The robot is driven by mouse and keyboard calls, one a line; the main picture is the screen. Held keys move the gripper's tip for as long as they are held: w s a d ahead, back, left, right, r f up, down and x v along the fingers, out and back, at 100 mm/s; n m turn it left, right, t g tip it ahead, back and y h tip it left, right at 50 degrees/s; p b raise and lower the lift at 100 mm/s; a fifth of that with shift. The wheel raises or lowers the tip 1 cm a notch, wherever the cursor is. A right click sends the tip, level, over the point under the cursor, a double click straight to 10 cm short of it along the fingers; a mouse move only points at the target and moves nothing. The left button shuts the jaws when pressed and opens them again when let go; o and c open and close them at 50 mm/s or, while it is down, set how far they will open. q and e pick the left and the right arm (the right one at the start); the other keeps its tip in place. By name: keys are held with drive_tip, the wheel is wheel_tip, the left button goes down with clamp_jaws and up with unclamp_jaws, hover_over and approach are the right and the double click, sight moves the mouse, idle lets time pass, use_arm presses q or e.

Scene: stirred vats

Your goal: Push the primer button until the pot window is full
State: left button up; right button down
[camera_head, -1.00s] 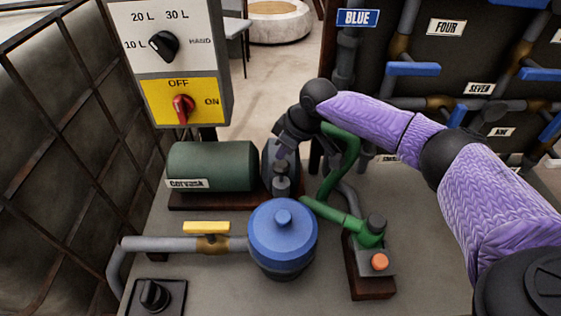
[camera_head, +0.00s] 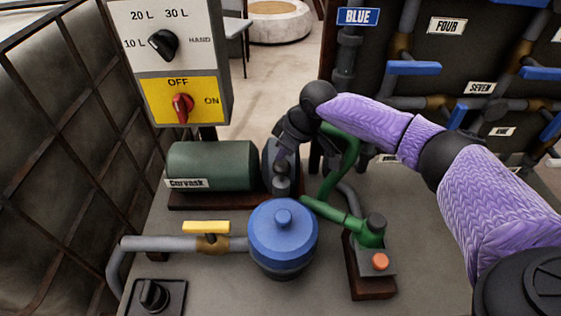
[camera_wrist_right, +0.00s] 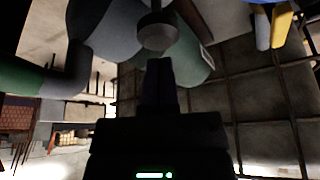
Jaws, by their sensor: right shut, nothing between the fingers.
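My right gripper (camera_head: 282,157) is shut and empty, pointing down behind the blue pot, at a small grey round-topped fitting (camera_head: 281,186) beside the green motor. In the right wrist view, the dark fingers (camera_wrist_right: 160,64) end just below a grey rounded knob (camera_wrist_right: 157,34); I cannot tell whether they touch. An orange button (camera_head: 380,261) sits on a small grey block at the end of the green pipe, apart from the gripper. The blue lidded pot (camera_head: 283,238) stands in front. I cannot make out a pot window or its level. My left gripper is out of view.
A green motor (camera_head: 212,167) lies left of the gripper. A yellow-handled valve (camera_head: 206,228) and a black knob (camera_head: 153,294) are front left. A switch box (camera_head: 178,62) stands behind. A green pipe (camera_head: 345,165) rises close under my right arm.

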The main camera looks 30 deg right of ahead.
sight(284, 164)
drive_tip(key=shift+f+b, duration=0.95)
drive_tip(key=shift+f, duration=1.05)
wheel_tip(284, 164, up, 4)
drive_tip(key=p, duration=0.4)
drive_tip(key=shift+f, duration=0.15)
drive_tip(key=shift+f, duration=0.1)
drive_tip(key=shift+f+b, duration=1.15)
drive_tip(key=shift+f, duration=0.7)
wheel_tip(284, 164, up, 4)
drive_tip(key=p, duration=0.4)
drive_tip(key=shift+f, duration=0.1)
